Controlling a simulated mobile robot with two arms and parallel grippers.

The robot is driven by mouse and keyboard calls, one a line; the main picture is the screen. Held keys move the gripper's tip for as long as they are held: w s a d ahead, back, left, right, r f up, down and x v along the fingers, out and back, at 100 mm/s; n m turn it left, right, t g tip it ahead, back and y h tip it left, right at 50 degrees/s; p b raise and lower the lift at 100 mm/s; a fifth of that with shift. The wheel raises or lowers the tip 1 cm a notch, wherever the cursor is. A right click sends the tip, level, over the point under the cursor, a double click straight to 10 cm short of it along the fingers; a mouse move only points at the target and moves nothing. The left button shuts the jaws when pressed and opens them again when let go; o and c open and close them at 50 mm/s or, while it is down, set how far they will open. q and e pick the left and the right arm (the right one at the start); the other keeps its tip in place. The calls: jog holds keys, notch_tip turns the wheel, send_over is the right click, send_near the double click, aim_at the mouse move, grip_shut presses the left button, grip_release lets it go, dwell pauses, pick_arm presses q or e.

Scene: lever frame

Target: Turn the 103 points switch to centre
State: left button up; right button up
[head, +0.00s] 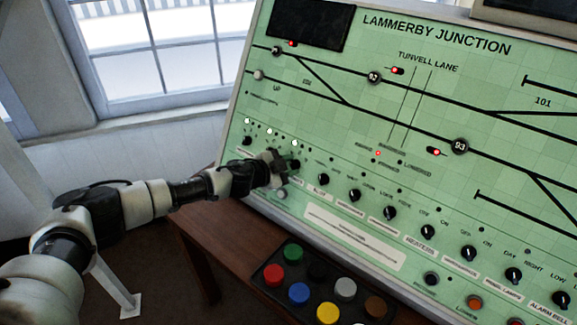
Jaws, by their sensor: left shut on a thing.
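The green control panel (330,140) is headed LAMMERBY JUNCTION. My left gripper (284,164) is at its lower left, shut on a small black rotary knob (295,164) in the bottom row. The fingers cover most of this knob, so I cannot tell which way it points. Its label is hidden or too small, so I cannot read whether it is the 103 points switch. Another black knob (247,140) shows just left of the gripper. My right gripper is not in view.
More black knobs, such as this one (323,179), run along the row to the right, close to the gripper. A black box of coloured buttons (298,293) sits on the brown desk (213,225) below. Windows (155,45) are at the left.

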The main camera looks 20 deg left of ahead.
pick_arm(q)
jog(key=shift+r+m+g+p, duration=0.15)
jog(key=shift+m+g+p, duration=0.1)
jog(key=shift+m+p, duration=0.8)
jog(key=shift+r+m+g+p, duration=0.15)
jog(key=shift+m+g+p, duration=0.1)
jog(key=shift+m+p, duration=0.8)
jog(key=m+p, duration=0.2)
jog(key=p, duration=0.1)
jog(key=shift+m+g, duration=0.4)
jog(key=shift+f+m+g+p, duration=0.2)
jog(key=shift+m+g+p, duration=0.1)
jog(key=shift+m+p, duration=0.55)
jog(key=shift+m, duration=0.35)
jog(key=o, duration=0.9)
